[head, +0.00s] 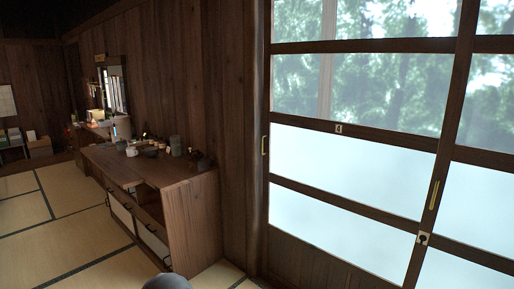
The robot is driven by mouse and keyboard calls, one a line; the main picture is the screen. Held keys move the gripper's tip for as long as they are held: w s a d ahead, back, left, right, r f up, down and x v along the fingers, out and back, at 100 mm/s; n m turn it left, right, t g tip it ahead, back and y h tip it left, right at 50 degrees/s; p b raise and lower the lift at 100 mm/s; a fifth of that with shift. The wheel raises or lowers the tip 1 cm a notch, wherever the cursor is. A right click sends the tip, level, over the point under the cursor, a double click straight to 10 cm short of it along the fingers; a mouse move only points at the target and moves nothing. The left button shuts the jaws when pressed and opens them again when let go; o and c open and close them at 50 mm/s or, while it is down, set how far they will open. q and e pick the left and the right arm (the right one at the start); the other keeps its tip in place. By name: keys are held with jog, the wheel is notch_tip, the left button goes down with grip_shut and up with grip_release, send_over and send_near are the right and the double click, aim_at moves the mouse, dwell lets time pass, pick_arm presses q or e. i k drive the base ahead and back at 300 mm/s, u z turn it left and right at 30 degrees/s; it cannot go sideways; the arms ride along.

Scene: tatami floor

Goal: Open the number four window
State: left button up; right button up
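A large wood-framed sliding window (352,178) fills the right half of the head view. It has clear panes above and frosted panes below, and looks shut against the wooden post at its left. A small pale label (338,128) sits on its middle rail; its marking is too small to read. A brass pull (264,145) is on its left edge. Another brass pull (434,195) and a dark latch plate (422,238) are on the upright at the right. A second panel (480,200) continues beyond that upright, cut off by the picture edge. Neither gripper is in view.
A low wooden cabinet (190,215) with cups and small pots on top stands against the wall left of the window. A desk (100,132) with objects is farther back. The tatami floor (75,215) is clear at the left.

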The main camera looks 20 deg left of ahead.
aim_at(343, 203)
jog(key=u, duration=0.35)
jog(key=i, duration=0.8)
jog(key=u, duration=1.25)
jog(key=i, duration=2.6)
jog(key=z, duration=0.5)
